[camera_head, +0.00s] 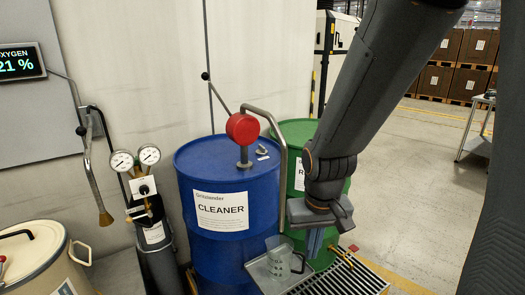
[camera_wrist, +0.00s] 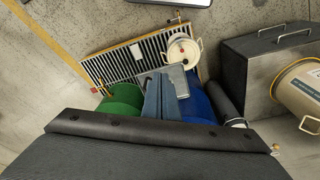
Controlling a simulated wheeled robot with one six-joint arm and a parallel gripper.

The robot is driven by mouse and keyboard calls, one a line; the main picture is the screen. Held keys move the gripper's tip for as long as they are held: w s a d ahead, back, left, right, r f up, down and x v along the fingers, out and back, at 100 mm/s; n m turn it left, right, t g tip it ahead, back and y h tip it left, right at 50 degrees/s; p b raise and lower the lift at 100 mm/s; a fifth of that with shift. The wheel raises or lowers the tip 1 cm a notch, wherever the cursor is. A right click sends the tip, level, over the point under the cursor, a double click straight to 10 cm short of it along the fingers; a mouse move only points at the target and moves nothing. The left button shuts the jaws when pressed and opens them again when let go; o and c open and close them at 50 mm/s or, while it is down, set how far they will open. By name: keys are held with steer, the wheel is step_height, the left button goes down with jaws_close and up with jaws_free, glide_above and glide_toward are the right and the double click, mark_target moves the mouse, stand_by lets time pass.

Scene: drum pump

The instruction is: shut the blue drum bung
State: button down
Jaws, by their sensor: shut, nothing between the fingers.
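The blue drum (camera_head: 205,168) labelled CLEANER stands upright left of the green drum (camera_head: 304,130). Its top carries a red hand pump (camera_head: 242,128) with a bent metal pipe. A small pale metal fitting (camera_head: 261,150), perhaps the bung, is on the top right of the pump; whether it is open or shut is too small to tell. My gripper (camera_head: 315,243) is shut and empty, pointing down in front of the green drum, right of and below the blue drum's top. In the wrist view, the blue drum (camera_wrist: 198,106) is partly hidden behind my gripper (camera_wrist: 164,78).
A clear jug (camera_head: 278,262) stands on a small grey tray (camera_head: 258,275) in front of the drums. A slatted grate (camera_head: 345,280) lies on the right. A gas cylinder with gauges (camera_head: 150,235) and a cream bin (camera_head: 30,260) stand left.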

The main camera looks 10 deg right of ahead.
steer(key=w+d+r+m+t+p, duration=0.1)
steer(key=w+d+m+t, duration=0.25)
steer(key=w, duration=0.95)
steer(key=w+d+r+m+t+p, duration=0.15)
steer(key=w+d+t, duration=0.25)
steer(key=w, duration=1)
steer(key=m+t+y+p, duration=0.1)
steer(key=m+t+y, duration=0.55)
steer(key=y, duration=0.25)
glide_toward(272, 156)
steer(key=d+r, duration=0.2)
steer(key=d, duration=0.2)
steer(key=p+x, duration=0.1)
steer(key=x, duration=0.2)
steer(key=p+x, duration=0.1)
steer(key=x, duration=0.3)
steer(key=p+x, duration=0.1)
steer(key=x, duration=0.3)
steer(key=shift+r, duration=0.4)
steer(key=shift+s+a+r+p, duration=0.1)
steer(key=shift+s+a+p, duration=0.1)
steer(key=shift+a+p, duration=0.25)
steer(key=shift+s+a+p, duration=0.2)
steer(key=shift+a, duration=0.45)
steer(key=shift+s+a+p, duration=0.1)
steer(key=shift+a+p, duration=0.2)
steer(key=shift+a, duration=0.35)
